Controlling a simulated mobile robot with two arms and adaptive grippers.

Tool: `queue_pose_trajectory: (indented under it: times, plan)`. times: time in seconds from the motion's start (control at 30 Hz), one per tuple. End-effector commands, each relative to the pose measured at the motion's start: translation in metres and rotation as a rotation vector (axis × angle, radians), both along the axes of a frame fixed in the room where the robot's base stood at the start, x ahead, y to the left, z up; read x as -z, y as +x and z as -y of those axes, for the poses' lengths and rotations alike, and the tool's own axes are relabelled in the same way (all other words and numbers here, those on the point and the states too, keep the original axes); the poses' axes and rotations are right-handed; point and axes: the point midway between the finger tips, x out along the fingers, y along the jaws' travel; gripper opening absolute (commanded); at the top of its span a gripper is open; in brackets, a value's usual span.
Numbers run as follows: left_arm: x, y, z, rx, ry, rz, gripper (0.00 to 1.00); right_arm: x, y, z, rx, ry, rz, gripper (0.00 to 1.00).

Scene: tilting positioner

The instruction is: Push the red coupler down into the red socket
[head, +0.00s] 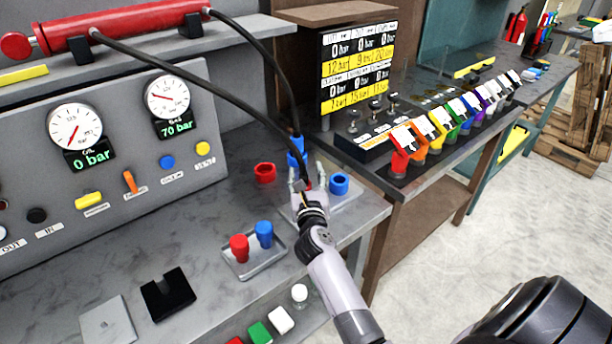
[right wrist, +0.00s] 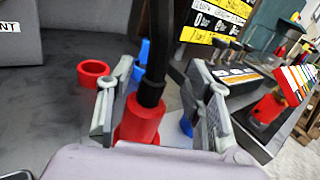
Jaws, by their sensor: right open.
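The red coupler (right wrist: 139,122) hangs on a black hose (right wrist: 155,50) and stands between my right gripper's fingers in the right wrist view. My right gripper (right wrist: 160,112) is open, one finger on each side of the hose and coupler, with gaps visible. In the head view the right gripper (head: 306,182) is over a light plate on the bench and hides most of the coupler. A hollow red ring-shaped piece (head: 265,172), possibly the red socket, stands left of the gripper; it also shows in the right wrist view (right wrist: 92,73). The coupler's lower end is hidden.
A blue ring-shaped piece (head: 339,184) stands close right of the gripper. A blue coupler (head: 296,146) is just behind it. A metal tray (head: 243,272) with a red and a blue piece lies in front. A gauge panel (head: 120,215) stands left.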

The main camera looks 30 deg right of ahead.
Motion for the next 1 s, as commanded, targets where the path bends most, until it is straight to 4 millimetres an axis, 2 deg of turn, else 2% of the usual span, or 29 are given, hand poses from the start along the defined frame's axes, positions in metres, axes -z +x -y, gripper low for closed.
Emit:
queue_pose_trajectory:
  times: [0.37, 0.47, 0.8, 1.0]
  plan:
    - [0.0, -0.001, -0.002, 0.0, 0.002, -0.002, 0.54, 0.002, -0.006, -0.004, -0.001, 0.001, -0.004, 0.48]
    - [0.0, -0.001, -0.001, 0.0, 0.001, -0.001, 0.54, 0.003, -0.019, -0.011, 0.0, 0.002, -0.004, 0.48]
    - [0.0, 0.0, 0.0, 0.0, 0.0, 0.0, 0.54, 0.002, -0.081, -0.045, 0.001, 0.004, -0.002, 0.48]
    - [0.0, 0.0, 0.0, 0.0, 0.0, 0.0, 0.54, 0.001, -0.101, -0.057, -0.001, 0.002, -0.001, 0.48]
